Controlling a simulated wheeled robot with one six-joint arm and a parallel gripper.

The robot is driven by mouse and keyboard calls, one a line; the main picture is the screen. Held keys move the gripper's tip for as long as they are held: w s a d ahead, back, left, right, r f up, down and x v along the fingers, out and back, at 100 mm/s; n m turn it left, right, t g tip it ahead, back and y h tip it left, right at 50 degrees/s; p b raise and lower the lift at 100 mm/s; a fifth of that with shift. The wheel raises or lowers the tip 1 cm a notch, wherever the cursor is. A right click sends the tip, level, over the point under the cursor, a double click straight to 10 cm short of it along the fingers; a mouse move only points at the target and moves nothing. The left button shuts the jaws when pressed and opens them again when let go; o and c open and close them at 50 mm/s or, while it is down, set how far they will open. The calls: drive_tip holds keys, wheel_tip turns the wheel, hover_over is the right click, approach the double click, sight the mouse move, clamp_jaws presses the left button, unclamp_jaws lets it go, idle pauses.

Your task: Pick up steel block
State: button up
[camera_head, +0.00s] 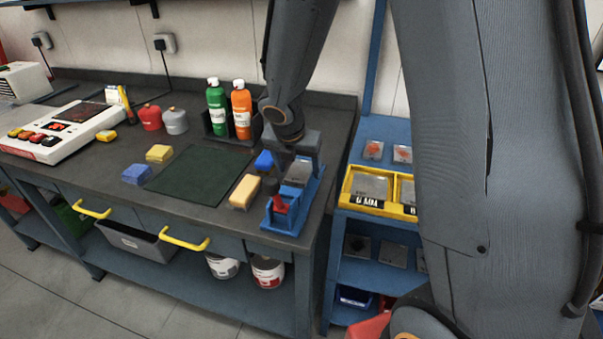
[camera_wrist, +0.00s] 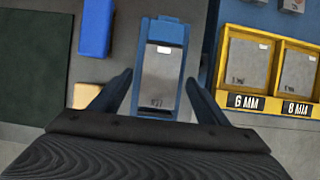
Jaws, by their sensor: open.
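A grey metal block (camera_wrist: 163,65), which looks like the steel block, sits in a blue fixture (camera_wrist: 166,32) in the wrist view. The same block (camera_head: 299,173) shows in the blue fixture (camera_head: 292,219) at the bench's right end in the head view. My gripper (camera_wrist: 159,77) is open, with one finger on each side of the fixture's near part. It is above the block, with nothing held. How far the fingertips are above the block is hard to tell. My arm hides part of the fixture's back in the head view.
A yellow block (camera_head: 244,191) and a blue block (camera_head: 265,161) stand close left of the fixture. A green mat (camera_head: 200,172) lies further left. Green (camera_head: 216,108) and orange (camera_head: 241,110) bottles stand behind. A yellow-framed plate rack (camera_head: 346,190) is to the right.

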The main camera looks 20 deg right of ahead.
clamp_jaws()
idle(0.4)
